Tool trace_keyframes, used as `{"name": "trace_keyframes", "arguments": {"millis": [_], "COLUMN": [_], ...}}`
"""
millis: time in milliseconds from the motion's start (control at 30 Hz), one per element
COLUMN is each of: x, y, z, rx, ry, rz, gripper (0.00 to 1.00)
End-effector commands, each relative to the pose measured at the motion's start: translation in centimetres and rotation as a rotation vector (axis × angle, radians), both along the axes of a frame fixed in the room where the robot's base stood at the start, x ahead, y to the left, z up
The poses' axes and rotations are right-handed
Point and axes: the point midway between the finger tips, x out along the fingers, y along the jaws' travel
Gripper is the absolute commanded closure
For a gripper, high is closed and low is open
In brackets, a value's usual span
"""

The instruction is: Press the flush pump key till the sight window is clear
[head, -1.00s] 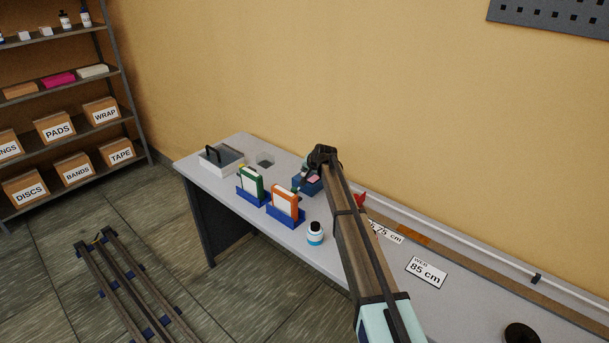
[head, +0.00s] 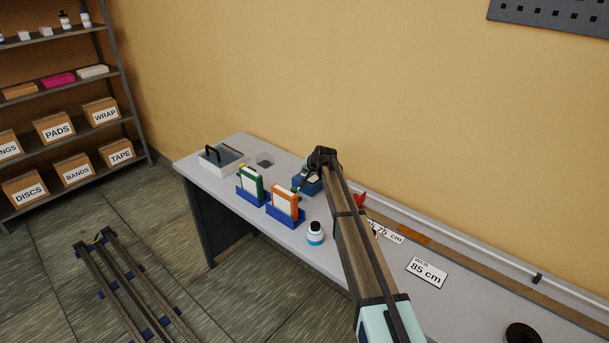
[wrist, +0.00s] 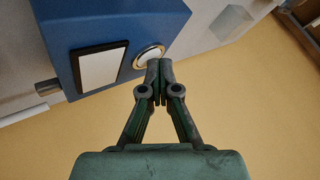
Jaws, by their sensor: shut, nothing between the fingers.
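The blue pump unit (head: 307,184) stands on the bench near the wall, partly hidden by my arm in the head view. In the wrist view the blue housing (wrist: 170,18) fills the upper left. On its face are a pale, evenly white sight window (wrist: 98,68) in a dark frame and a round, pale flush key (wrist: 148,55) with a metal ring. My gripper (wrist: 160,68) is shut and empty. Its fingertips are at the lower right edge of the key; I cannot tell whether they touch it or whether it is pressed down.
Orange (head: 285,201) and green (head: 252,183) cartridges stand in blue holders left of the pump. A white bottle with a blue band (head: 315,234) is near the front edge. A tray with a dark handle (head: 220,159) sits at the far end. An 85 cm sign (head: 426,272) lies to the right.

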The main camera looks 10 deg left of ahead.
Motion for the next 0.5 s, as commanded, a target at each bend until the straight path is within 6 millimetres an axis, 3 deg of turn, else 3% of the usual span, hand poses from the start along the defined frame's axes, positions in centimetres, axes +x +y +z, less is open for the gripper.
{"name": "trace_keyframes", "arguments": {"millis": [500], "x": [0.0], "y": [0.0], "z": [1.1], "rx": [-0.001], "ry": [0.001], "rz": [0.001], "gripper": [1.0]}}
